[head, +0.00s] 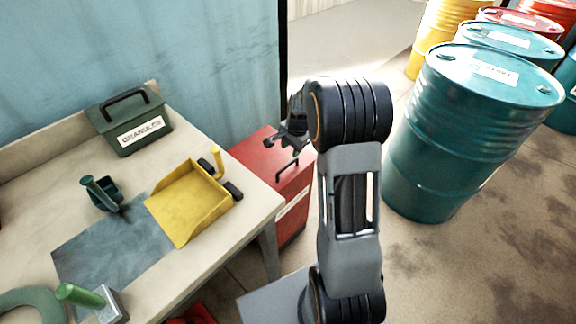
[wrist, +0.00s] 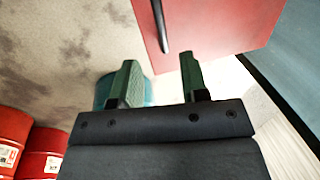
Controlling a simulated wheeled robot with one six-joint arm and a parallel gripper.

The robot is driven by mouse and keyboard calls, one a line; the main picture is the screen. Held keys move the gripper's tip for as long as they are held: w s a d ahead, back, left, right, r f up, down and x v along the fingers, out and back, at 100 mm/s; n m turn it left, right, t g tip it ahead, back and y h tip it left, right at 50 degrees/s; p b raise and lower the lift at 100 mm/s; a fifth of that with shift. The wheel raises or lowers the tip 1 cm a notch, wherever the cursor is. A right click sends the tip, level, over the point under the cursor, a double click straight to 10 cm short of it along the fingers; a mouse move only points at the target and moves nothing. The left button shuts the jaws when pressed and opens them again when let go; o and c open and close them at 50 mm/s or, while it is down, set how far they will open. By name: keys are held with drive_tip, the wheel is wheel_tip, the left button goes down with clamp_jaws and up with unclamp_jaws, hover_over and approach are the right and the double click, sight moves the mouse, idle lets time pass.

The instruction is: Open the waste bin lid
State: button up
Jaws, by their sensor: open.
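The red waste bin (head: 292,208) stands between the table and my arm, with a white label on its front. Its red lid (head: 258,150) looks shut and flat, and my arm hides part of it. A dark bar handle (head: 287,170) shows on the lid. In the wrist view the red lid (wrist: 215,25) fills the top middle, and its dark handle (wrist: 160,25) lies ahead of the fingertips. My gripper (wrist: 158,68) is open and empty, its two green-padded fingers apart. In the head view my gripper (head: 291,138) hangs over the lid, close to the handle; contact cannot be made out.
The table (head: 245,222) at the left holds a green granules box (head: 128,120), a yellow dustpan (head: 187,203), a dark green scoop (head: 104,193) and a green-handled tool (head: 85,297). Teal drums (head: 450,130) stand at the right, with red and yellow ones behind. Floor between is clear.

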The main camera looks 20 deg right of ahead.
sight(287, 165)
drive_tip(key=f, duration=0.3)
drive_tip(key=w+f, duration=0.1)
drive_tip(key=f, duration=0.2)
drive_tip(key=f+b, duration=0.1)
drive_tip(key=f, duration=0.2)
drive_tip(key=shift+w+a+f, duration=0.15)
drive_tip(key=shift+w+a, duration=0.2)
drive_tip(key=shift+a, duration=0.05)
clamp_jaws()
